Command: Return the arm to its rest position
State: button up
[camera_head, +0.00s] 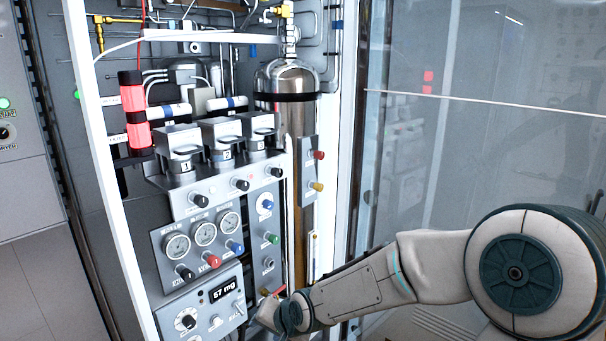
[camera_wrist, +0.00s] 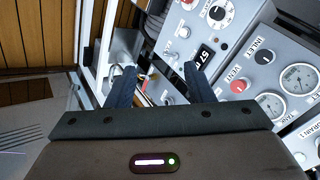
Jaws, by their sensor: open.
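My arm reaches in from the right in the head view, and its end with my gripper (camera_head: 262,315) is low, by the lower right corner of the fill panel (camera_head: 190,285). The fingertips are hard to make out there. In the wrist view my gripper (camera_wrist: 160,82) is open, its two dark fingers spread apart with nothing visibly held between them. A small red-tipped part (camera_wrist: 143,84) shows behind the gap; I cannot tell whether a finger touches it. The panel's display (camera_head: 222,291) reads 57 mg.
Gauges (camera_head: 204,232), a red knob (camera_head: 213,261) and a blue knob (camera_head: 235,247) sit above the display. A steel cylinder (camera_head: 297,120) stands behind. A white frame post (camera_head: 110,170) is left of the panel. A glass pane (camera_head: 480,150) is at right.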

jog(key=s+d+r+n+g+h, duration=0.1)
jog(key=s+d+r+h, duration=0.2)
jog(key=s+d, duration=0.6)
jog(key=s+d+r+n+g+h, duration=0.1)
jog(key=s+d+r, duration=0.4)
jog(key=s+d, duration=0.5)
jog(key=d+g+h, duration=0.1)
jog(key=d, duration=0.2)
jog(key=shift+d+r+n+h+p, duration=0.2)
jog(key=shift+d+n+h+p, duration=0.15)
jog(key=shift+d+n+h, duration=0.05)
jog(key=shift+c, duration=1.3)
jog(key=shift+a, duration=0.1)
